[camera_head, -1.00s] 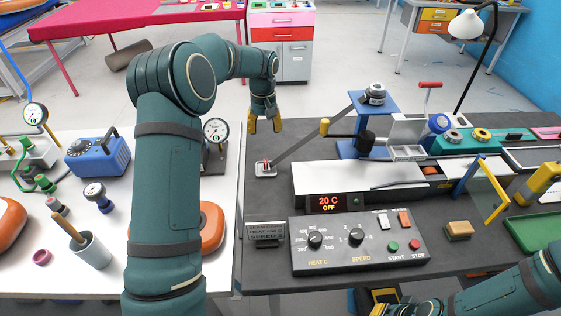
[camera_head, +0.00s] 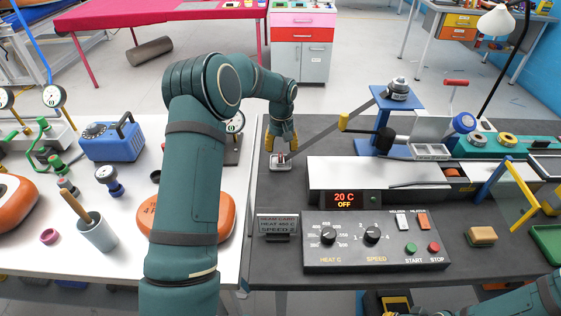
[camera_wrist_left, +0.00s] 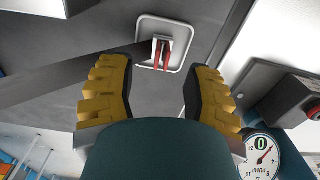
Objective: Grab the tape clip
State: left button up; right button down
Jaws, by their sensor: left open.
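The tape clip (camera_head: 281,158) is a small red and metal piece on a pale square plate (camera_head: 276,165) at the far left of the dark bench. It also shows in the left wrist view, with two red prongs (camera_wrist_left: 162,55). My left gripper (camera_head: 281,143) is just above the clip in the head view, partly covering it. In the left wrist view the yellow fingers of the left gripper (camera_wrist_left: 158,85) are wide apart, with the clip ahead between them and nothing held. My right gripper is barely visible at the bottom edge of the head view.
A slanted grey bar (camera_head: 325,137) with a yellow end reaches the plate beside the clip. A white-topped machine (camera_head: 375,172) and control box (camera_head: 375,240) stand to the right. A dial gauge (camera_head: 236,122) stands close on the left. The bench between the plate and sign is clear.

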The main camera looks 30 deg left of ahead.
aim_at(280, 154)
pick_arm(q)
notch_tip(280, 154, down, 5)
jog(key=shift+a+b, duration=0.15)
jog(key=shift+b, duration=0.4)
jog(key=shift+r, duration=0.1)
grip_shut()
